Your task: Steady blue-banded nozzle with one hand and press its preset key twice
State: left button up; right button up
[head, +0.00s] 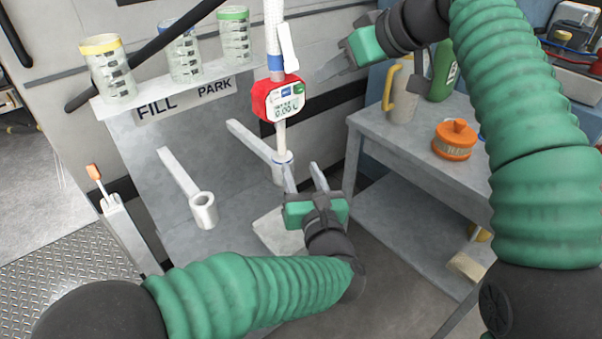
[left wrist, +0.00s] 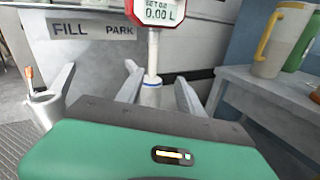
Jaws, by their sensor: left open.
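The blue-banded nozzle (head: 285,99) hangs upright on a white hose, with a blue band above its red meter body. The meter has a screen reading 0.00 L and small keys, one blue and one green; the key labels are too small to read. Its spout runs down into a pale cup holder (head: 283,172). In the left wrist view the red meter (left wrist: 156,12) is cut off by the top edge. My left gripper (head: 302,172) is open below the meter, its fingers near the cup holder. My right gripper (head: 326,72) is right of the nozzle, apart from it; its finger gap is unclear.
An empty cup holder (head: 203,210) sits left on the grey stand, under the FILL/PARK sign (head: 187,98). Several banded jars (head: 110,72) stand on the shelf above.

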aim_at(278, 130)
pick_arm(q)
jog(key=w+a, duration=0.1)
jog(key=w, duration=0.4)
jog(key=w+a+n+y, duration=0.1)
jog(key=w+a, duration=0.1)
jog(key=w, duration=0.3)
jog(key=w+a+n, duration=0.1)
jog(key=w, duration=0.4)
jog(key=shift+w+a+r, duration=0.25)
jog(key=shift+w+a, duration=0.1)
grip_shut()
pick_arm(e)
jog(key=shift+a, duration=0.4)
jog(key=shift+c, duration=0.3)
grip_shut()
dwell(1.5)
